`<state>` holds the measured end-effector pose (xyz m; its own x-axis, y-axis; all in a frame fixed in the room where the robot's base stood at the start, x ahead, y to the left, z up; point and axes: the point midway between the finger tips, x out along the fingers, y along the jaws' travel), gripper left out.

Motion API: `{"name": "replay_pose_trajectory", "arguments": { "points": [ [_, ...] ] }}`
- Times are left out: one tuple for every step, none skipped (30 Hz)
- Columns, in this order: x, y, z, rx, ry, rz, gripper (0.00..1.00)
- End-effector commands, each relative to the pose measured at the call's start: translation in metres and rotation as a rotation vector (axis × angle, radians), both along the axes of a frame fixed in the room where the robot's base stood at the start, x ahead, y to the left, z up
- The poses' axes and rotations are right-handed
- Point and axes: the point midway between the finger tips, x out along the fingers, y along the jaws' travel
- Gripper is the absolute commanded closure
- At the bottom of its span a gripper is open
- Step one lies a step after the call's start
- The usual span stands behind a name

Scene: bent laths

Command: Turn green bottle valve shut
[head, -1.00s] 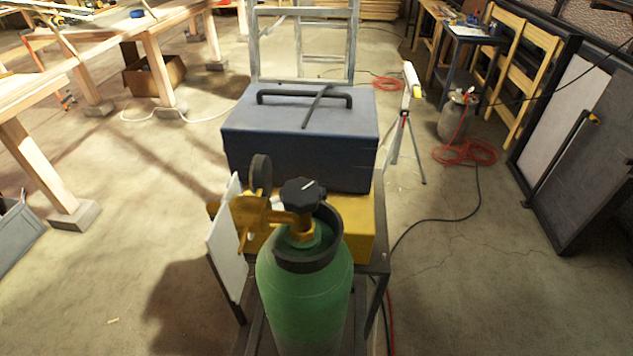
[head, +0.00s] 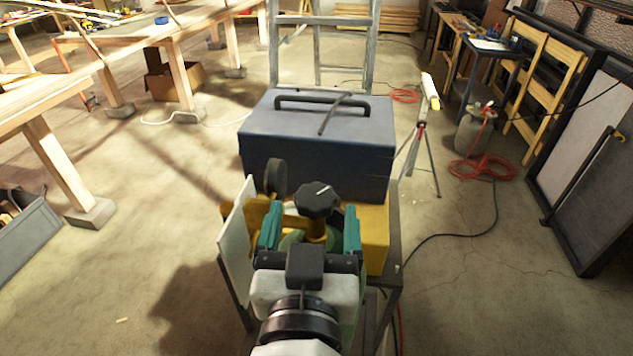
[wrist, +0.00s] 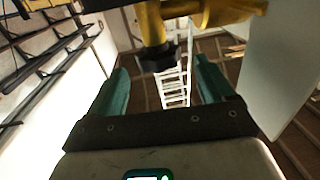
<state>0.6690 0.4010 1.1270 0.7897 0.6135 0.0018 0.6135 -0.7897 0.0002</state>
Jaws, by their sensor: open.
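The green bottle (head: 291,239) stands upright in front of me, mostly hidden behind my arm and gripper. Its valve has a black lobed knob (head: 317,199) with a white mark on top, above a brass body (head: 317,230). My gripper (head: 311,212) is open and empty, its teal fingers upright on the left and right of the valve in the head view. In the wrist view, the knob (wrist: 158,57) and brass body (wrist: 151,22) appear between and beyond the gripper's fingertips (wrist: 161,68). I see no contact; the exact depth gap is unclear.
A white plate (head: 236,230) and a round dark gauge (head: 275,178) stand close left of the valve. Open floor (head: 480,300) lies to the right.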

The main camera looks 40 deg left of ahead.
Motion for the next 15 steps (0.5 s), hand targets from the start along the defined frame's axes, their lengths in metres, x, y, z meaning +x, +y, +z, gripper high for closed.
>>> {"name": "replay_pose_trajectory", "arguments": {
  "points": [
    [0.009, 0.006, 0.002, 0.0, -0.001, -0.002, 0.18],
    [0.014, 0.009, 0.002, -0.001, -0.001, -0.002, 0.18],
    [0.019, 0.014, 0.002, -0.001, -0.001, -0.001, 0.18],
    [0.023, 0.017, 0.001, -0.002, 0.0, -0.001, 0.18],
    [0.027, 0.02, 0.002, -0.002, -0.001, -0.001, 0.18],
    [0.032, 0.024, 0.001, -0.002, 0.0, -0.002, 0.18],
    [0.036, 0.026, 0.001, -0.001, 0.0, -0.003, 0.18],
    [0.039, 0.028, 0.001, -0.002, 0.001, -0.003, 0.18],
    [0.042, 0.031, 0.001, 0.0, 0.0, -0.002, 0.18],
    [0.045, 0.033, 0.001, -0.001, 0.0, -0.002, 0.18],
    [0.047, 0.035, 0.0, -0.001, 0.001, -0.002, 0.18],
    [0.049, 0.036, 0.0, -0.001, 0.002, -0.002, 0.18],
    [0.05, 0.038, 0.0, -0.001, 0.002, -0.002, 0.18],
    [0.052, 0.038, 0.0, -0.001, 0.002, -0.002, 0.18],
    [0.053, 0.039, 0.0, -0.001, 0.002, -0.002, 0.18]
  ]
}}
